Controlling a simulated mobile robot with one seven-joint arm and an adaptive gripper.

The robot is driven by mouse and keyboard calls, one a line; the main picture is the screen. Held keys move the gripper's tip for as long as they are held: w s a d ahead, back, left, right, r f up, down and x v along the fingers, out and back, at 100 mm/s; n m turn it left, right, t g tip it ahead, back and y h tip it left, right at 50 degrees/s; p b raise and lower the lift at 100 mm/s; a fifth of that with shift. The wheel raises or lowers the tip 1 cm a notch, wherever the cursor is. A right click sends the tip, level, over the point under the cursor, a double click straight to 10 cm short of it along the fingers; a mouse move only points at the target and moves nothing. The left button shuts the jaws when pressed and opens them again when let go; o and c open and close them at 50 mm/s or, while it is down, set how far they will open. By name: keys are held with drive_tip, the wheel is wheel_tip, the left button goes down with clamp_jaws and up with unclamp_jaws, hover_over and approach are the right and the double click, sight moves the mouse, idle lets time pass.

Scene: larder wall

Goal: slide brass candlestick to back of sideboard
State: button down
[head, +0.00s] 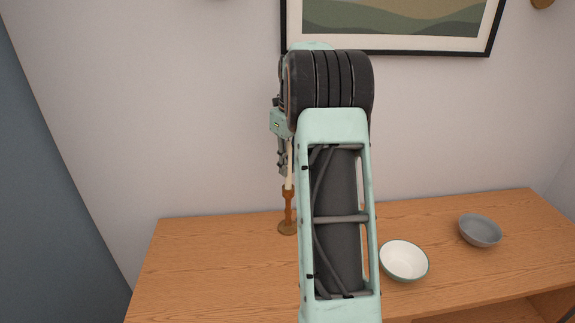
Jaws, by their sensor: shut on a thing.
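The brass candlestick (288,214) stands upright on the wooden sideboard (205,255), near its back edge and left of the middle. A pale candle (289,178) rises from it. My gripper (284,168) is at the upper part of the candle, shut on it, with the arm reaching in from the front. The arm hides the right side of the candlestick and part of the gripper, so the fingertips show only in part. The round base of the candlestick appears to rest on the sideboard top.
A white bowl (404,261) stands right of my arm, and a grey bowl (480,231) stands farther right. A framed picture (400,44) hangs on the wall behind. The sideboard top left of the candlestick is clear.

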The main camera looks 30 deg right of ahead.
drive_tip(key=shift+f, duration=0.1)
drive_tip(key=c, duration=1.9)
unclamp_jaws()
drive_tip(key=r, duration=0.8)
drive_tip(key=s+r, duration=0.1)
drive_tip(key=r, duration=0.3)
drive_tip(key=shift+d+r, duration=0.1)
